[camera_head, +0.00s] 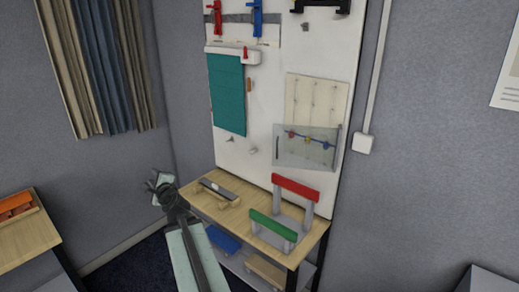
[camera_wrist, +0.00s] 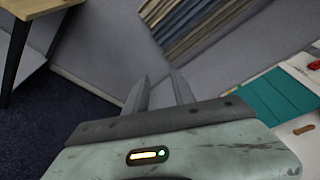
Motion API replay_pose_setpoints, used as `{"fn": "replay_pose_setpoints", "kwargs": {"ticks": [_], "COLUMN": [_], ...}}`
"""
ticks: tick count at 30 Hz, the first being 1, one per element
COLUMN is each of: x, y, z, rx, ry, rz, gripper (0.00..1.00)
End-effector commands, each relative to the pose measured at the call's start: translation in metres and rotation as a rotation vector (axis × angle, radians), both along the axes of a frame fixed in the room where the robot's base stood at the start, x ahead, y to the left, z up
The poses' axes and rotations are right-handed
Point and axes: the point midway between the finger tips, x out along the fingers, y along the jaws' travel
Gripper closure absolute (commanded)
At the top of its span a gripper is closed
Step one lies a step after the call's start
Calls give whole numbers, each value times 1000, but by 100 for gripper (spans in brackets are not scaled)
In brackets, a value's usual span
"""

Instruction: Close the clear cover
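The clear cover (camera_head: 317,157) is a see-through panel low on the right of the white wall board. It appears tilted out from the board, below a cream quilted panel (camera_head: 317,98). A blue strand with red, yellow and blue pieces (camera_head: 309,139) shows at the cover; I cannot tell whether it lies behind or inside it. My gripper (camera_head: 157,184) is well left of the cover, near the left end of the bench and touching nothing. In the wrist view, its two fingers (camera_wrist: 158,82) are apart with nothing between them. The cover is not in the wrist view.
A wooden bench (camera_head: 232,203) stands below the board, with a green-topped stand (camera_head: 273,225), a red-topped stand (camera_head: 295,188) and a dark-topped block (camera_head: 219,190) on it. A teal sheet (camera_head: 227,95) hangs left of the cover. Another table (camera_head: 25,238) is far left.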

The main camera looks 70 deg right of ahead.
Motion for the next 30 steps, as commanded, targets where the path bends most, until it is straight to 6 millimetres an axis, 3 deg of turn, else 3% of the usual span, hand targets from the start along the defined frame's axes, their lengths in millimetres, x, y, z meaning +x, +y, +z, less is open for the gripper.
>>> {"fn": "replay_pose_setpoints", "kwargs": {"ticks": [1, 3, 6, 9, 12, 15, 22, 30], "x": [-44, -111, -209, -286, -334, -353, -354, -351], "y": [-61, -129, -197, -233, -249, -253, -263, -310], "z": [17, 34, 42, 41, 37, 34, 34, 34], "rx": [96, 221, 353, 434, 475, 490, 492, 491], "ry": [-141, -350, -619, -832, -963, -1017, -1023, -1021], "rz": [-174, -397, -665, -852, -962, -1006, -1010, -1009], "gripper": [69, 69, 69, 69, 69, 69, 69, 69]}}
